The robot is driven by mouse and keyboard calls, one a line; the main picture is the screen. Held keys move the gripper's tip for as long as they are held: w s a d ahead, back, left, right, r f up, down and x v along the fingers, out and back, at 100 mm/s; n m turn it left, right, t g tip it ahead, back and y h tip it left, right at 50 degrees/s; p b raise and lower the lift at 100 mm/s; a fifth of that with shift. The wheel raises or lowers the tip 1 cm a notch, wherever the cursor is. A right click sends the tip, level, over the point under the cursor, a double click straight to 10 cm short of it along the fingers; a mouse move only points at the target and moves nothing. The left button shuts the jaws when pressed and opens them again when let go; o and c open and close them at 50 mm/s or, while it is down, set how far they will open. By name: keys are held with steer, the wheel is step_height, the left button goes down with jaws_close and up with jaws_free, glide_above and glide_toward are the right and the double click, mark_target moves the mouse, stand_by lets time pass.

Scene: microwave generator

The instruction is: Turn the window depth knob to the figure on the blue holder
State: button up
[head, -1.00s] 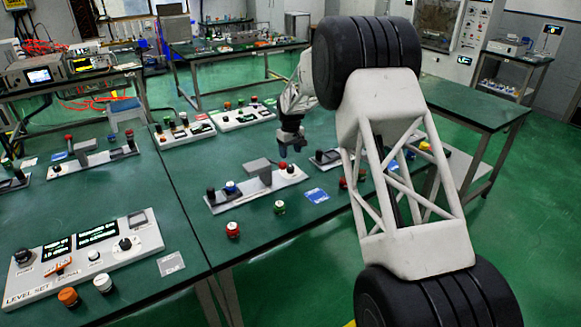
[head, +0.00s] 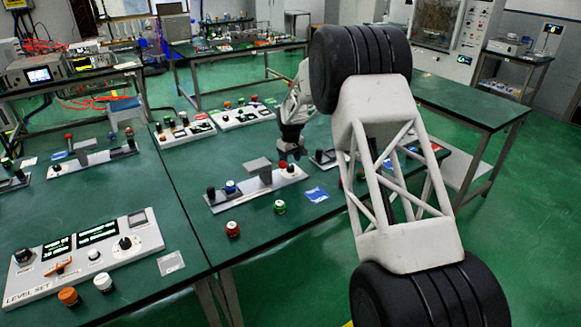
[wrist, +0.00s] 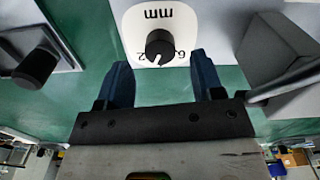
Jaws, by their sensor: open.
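In the wrist view a round black knob (wrist: 160,46) with a pale pointer line sits on a white plate (wrist: 133,22) marked "mm", seen upside down. Its pointer faces the lower edge of the picture; the scale figures are partly hidden. My gripper (wrist: 160,66) is open, with its blue fingers on either side of the knob's lower edge in the picture; I cannot tell whether they touch it.
A grey block (wrist: 280,50) stands close to the right finger in the wrist view, and another black knob (wrist: 36,68) is at left. In the head view, a panel (head: 255,190) and red (head: 233,229) and green (head: 280,207) capped items stand nearby.

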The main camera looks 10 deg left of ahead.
mark_target(290, 166)
steer(key=shift+f, duration=1.7)
steer(key=c, duration=0.9)
steer(key=shift+m, duration=2.3)
steer(key=o, duration=0.9)
